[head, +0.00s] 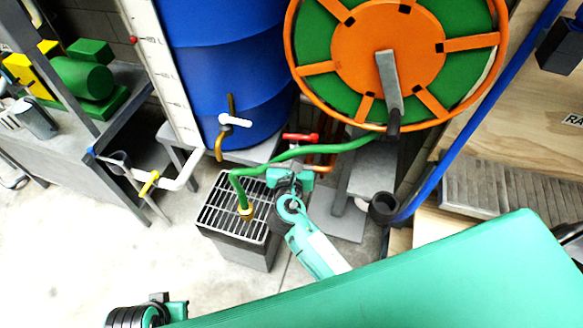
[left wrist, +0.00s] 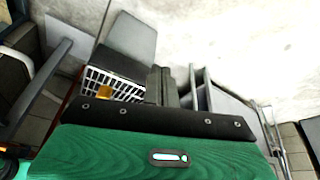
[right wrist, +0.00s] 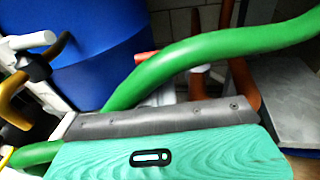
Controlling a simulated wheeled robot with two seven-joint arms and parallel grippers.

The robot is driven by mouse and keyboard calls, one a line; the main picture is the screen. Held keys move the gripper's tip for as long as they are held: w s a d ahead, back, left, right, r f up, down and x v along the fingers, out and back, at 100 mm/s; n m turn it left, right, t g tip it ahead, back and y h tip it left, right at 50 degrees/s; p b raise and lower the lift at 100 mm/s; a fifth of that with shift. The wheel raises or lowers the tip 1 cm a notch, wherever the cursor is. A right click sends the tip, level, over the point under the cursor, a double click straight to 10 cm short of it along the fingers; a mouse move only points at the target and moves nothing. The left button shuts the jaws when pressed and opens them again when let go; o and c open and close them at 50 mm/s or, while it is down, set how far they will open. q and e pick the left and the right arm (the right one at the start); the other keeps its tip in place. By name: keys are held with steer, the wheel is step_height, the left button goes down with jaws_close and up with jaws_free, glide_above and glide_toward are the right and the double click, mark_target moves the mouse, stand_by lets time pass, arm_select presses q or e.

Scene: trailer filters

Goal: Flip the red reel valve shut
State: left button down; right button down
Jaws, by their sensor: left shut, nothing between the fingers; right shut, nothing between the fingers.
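The red reel valve handle (head: 300,137) sits below the orange and green hose reel (head: 385,50). It lies roughly level, by copper-coloured piping. In the right wrist view, part of the red handle (right wrist: 146,57) shows just above the green hose (right wrist: 200,52). My right gripper (head: 290,178) is shut and empty, just below the hose and nearer to me than the handle, apart from it.
The green hose (head: 310,152) runs from the reel to a floor grate (head: 237,208), crossing between my right gripper and the handle. A blue pole (head: 470,115) slants at right.

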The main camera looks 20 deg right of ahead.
mark_target(294, 138)
steer(key=shift+w+d+r, duration=0.15)
steer(key=shift+w+d, duration=0.1)
steer(key=shift+w, duration=0.35)
arm_select(q)
steer(key=shift+r, duration=0.15)
arm_select(e)
steer(key=shift+w, duration=0.1)
steer(key=w+h+p, duration=0.1)
steer(key=w+m+p, duration=0.1)
steer(key=shift+d+r+g+h+p, duration=0.1)
steer(key=shift+r+g+h+p, duration=0.2)
steer(key=shift+g+h, duration=0.1)
arm_select(q)
steer(key=shift+g, duration=0.3)
step_height(294, 138, down, 6)
steer(key=shift+d+r, duration=0.1)
